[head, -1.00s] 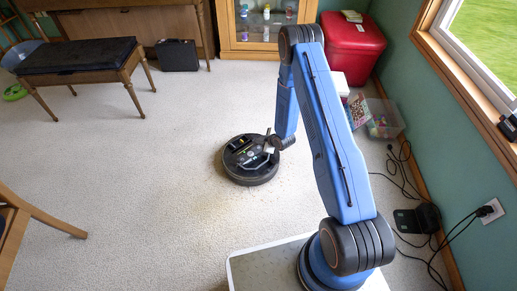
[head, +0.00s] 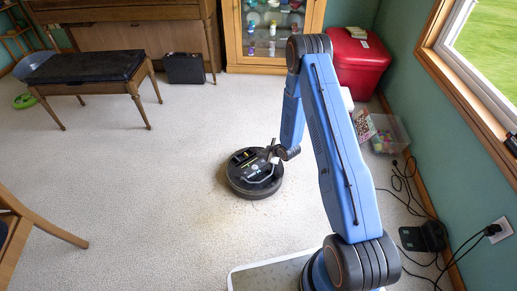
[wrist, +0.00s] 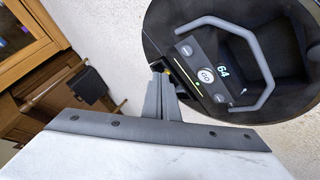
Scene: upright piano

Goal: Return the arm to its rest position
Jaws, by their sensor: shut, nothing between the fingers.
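My blue arm (head: 335,140) reaches up and bends down over a round black robot vacuum (head: 254,184) on the carpet. My gripper (head: 273,152) is at the vacuum's far right side in the head view. In the wrist view the gripper (wrist: 163,78) has its grey fingers together with nothing between them. Its tips are beside the vacuum (wrist: 180,35), near the panel with a GO button and a lit "64". A grey bar handle (wrist: 268,72) arches over the vacuum's dark recess. Whether the fingertips touch the vacuum I cannot tell.
A piano (head: 125,35), padded bench (head: 85,68) and black case (head: 184,68) stand at the back left. A glass cabinet (head: 245,62), red chest (head: 357,62) and clear bin (head: 392,137) stand behind my arm. Cables (head: 405,190) lie at right. Carpet around the vacuum is open.

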